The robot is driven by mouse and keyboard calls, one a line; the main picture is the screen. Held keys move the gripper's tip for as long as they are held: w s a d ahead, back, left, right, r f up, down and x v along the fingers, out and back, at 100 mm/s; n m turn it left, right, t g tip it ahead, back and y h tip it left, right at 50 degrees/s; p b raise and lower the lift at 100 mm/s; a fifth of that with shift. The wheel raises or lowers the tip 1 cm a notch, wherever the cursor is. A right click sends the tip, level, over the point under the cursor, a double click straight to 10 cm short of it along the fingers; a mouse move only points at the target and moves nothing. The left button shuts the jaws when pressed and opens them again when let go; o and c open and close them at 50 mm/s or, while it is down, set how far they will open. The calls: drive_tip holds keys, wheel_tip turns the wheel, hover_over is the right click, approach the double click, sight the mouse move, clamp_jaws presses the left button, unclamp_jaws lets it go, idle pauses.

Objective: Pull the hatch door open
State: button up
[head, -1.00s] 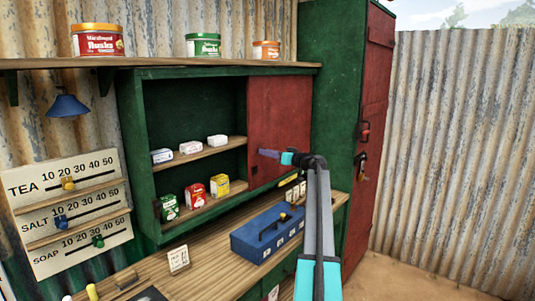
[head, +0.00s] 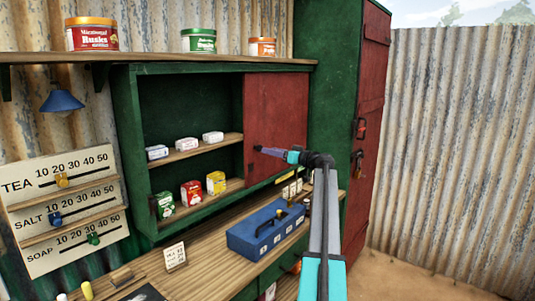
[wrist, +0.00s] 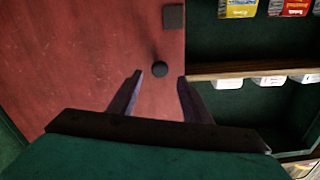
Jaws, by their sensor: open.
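The hatch door is a red panel (head: 275,100) covering the right part of the green wall cabinet; the left part stands open. In the wrist view the red door (wrist: 70,60) fills the left and middle, with a small round dark knob (wrist: 160,69) and a dark square plate (wrist: 173,17) on it. My gripper (head: 258,149) is in front of the door near its left edge. In the wrist view its two fingers (wrist: 159,76) are apart, with the knob appearing between their tips. Whether they reach the knob in depth is unclear.
Small packets (head: 186,144) stand on the cabinet shelves. A tall green cabinet (head: 335,60) with a padlocked red door stands to the right. Tins line the shelf above.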

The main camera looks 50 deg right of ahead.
drive_tip(key=s+b, duration=0.2)
drive_tip(key=s, duration=0.7)
drive_tip(key=shift+d, duration=0.4)
